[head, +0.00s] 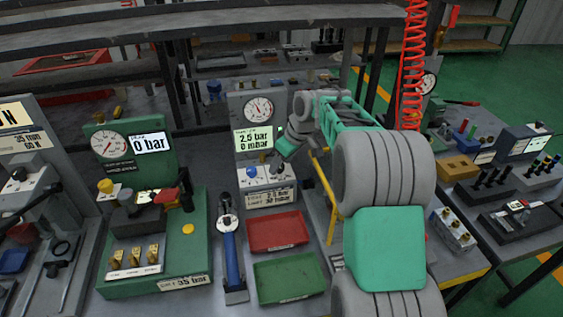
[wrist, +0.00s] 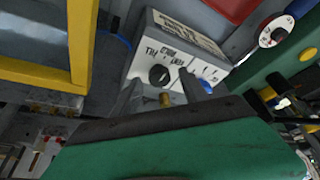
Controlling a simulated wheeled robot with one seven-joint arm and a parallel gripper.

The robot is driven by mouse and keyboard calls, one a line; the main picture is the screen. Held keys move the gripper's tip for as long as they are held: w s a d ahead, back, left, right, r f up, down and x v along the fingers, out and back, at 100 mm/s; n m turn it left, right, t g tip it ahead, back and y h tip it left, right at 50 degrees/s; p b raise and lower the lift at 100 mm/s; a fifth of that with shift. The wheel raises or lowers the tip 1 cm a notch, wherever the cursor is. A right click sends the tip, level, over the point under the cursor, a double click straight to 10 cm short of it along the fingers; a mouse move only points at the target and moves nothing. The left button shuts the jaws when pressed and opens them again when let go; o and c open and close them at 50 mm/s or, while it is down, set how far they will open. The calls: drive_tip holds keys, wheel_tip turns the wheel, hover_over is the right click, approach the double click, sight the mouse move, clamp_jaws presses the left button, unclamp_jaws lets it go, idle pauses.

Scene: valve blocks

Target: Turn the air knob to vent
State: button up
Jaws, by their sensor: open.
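The valve block (head: 262,182) is a light grey box under a round gauge and a green-lit display reading 2.5 bar and 0 mbar. Its black air knob (wrist: 159,75) sits by lettering that seems to read FILL, HOLD and VENT; its exact pointing direction is too small to tell. A blue knob (wrist: 206,86) is on the same face, and it also shows in the head view (head: 252,172). My gripper (wrist: 160,92) is open, its two fingers apart with the black knob beyond and between them. In the head view my gripper (head: 284,150) is just above the block and partly hides the black knob.
A red tray (head: 278,231) and a green tray (head: 289,278) lie in front of the block. A blue-handled tool (head: 232,250) lies left of them. A green test stand (head: 140,205) reading 0 bar is further left. A yellow frame (head: 326,200) stands right of the block.

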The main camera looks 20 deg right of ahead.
drive_tip(key=shift+c, duration=0.2)
clamp_jaws()
idle(0.4)
